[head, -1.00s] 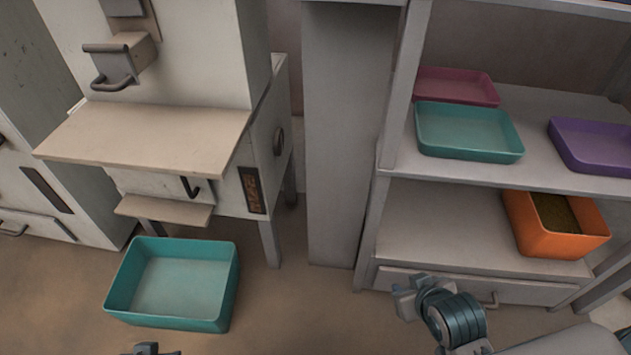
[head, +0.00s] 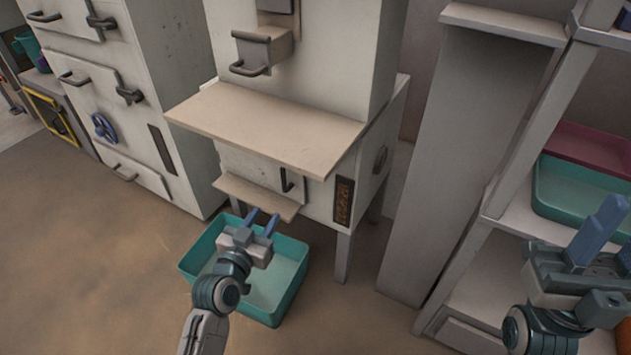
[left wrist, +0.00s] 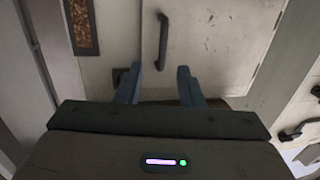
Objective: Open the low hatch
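The low hatch (head: 262,173) is a pale panel under the machine's jutting top, with a dark upright handle (head: 287,181). It looks shut. In the left wrist view the hatch (left wrist: 215,45) fills the upper middle, and its handle (left wrist: 162,42) stands ahead of the gap between my fingers, apart from them. My left gripper (head: 263,219) is open and empty, in front of and below the hatch, over the teal bin. It also shows in the left wrist view (left wrist: 158,86). My right gripper (head: 610,235) is at the right edge, partly cut off, its fingers apart.
A small ledge (head: 256,196) juts out below the hatch, and a wide top (head: 270,128) overhangs it. A teal bin (head: 287,306) stands on the floor beneath. A grey column (head: 455,170) and shelving with trays stand right. Open floor lies left.

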